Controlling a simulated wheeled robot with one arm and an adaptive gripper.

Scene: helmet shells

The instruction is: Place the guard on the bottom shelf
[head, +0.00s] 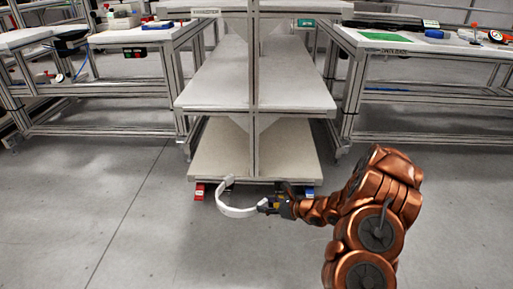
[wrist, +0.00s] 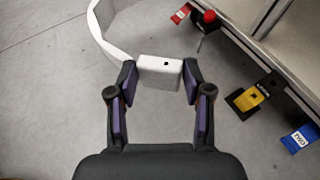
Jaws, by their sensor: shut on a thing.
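The guard (head: 236,210) is a white curved band. In the head view it is at the front of the shelf cart, low down near the front edge of the bottom shelf (head: 209,163). My gripper (head: 268,206) is shut on the guard's right end. In the wrist view the gripper (wrist: 159,84) has its fingers on both sides of a white block at the guard's end (wrist: 160,70), and the band (wrist: 104,38) curves away to the upper left. The bottom shelf looks empty.
The cart's middle shelf (head: 215,85) is bare above the bottom shelf, and a vertical post (head: 253,110) stands at front centre. Red (head: 199,191) and blue (wrist: 300,138) tags and a yellow one (wrist: 248,99) sit along the base. Workbenches stand on both sides. The floor in front is clear.

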